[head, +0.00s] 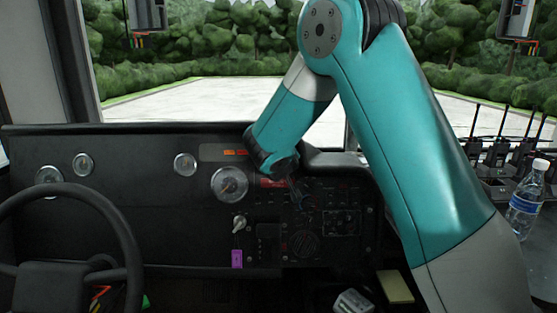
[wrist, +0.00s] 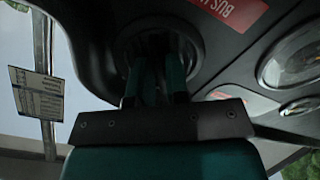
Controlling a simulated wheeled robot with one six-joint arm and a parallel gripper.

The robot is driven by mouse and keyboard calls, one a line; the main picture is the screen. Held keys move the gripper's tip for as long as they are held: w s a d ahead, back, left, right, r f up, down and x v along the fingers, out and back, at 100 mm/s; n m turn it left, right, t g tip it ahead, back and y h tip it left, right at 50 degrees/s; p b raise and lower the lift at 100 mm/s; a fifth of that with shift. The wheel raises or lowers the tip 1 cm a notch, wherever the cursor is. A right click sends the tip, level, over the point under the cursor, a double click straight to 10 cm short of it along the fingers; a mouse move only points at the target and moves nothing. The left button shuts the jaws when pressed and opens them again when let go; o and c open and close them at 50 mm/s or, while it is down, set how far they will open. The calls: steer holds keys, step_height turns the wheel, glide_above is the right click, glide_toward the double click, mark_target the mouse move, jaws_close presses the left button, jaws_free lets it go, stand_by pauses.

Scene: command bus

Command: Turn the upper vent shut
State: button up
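The upper vent (wrist: 203,62) appears in the wrist view as a dark round ring set in the black dash. My gripper (wrist: 155,72) reaches into this ring, with its two teal fingers apart and dark parts between them. I cannot tell whether the fingers press on the vent's inner part. In the head view my gripper (head: 301,192) is at the right part of the dash panel, below the red label (head: 273,183). There the arm and gripper cover the upper vent. A lower round vent (head: 305,244) shows beneath it, clear of my gripper.
A large gauge (head: 229,184) and a silver key-like knob (head: 239,223) are left of my gripper. A purple tag (head: 237,259) is below. The steering wheel (head: 125,240) is at left. A water bottle (head: 526,202) and radios (head: 492,152) stand at right.

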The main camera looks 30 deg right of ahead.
steer(key=shift+o, duration=1.3)
steer(key=b+v, duration=0.1)
steer(key=v, duration=1.6)
steer(key=shift+s+a+r, duration=0.1)
steer(key=shift+s+a, duration=0.05)
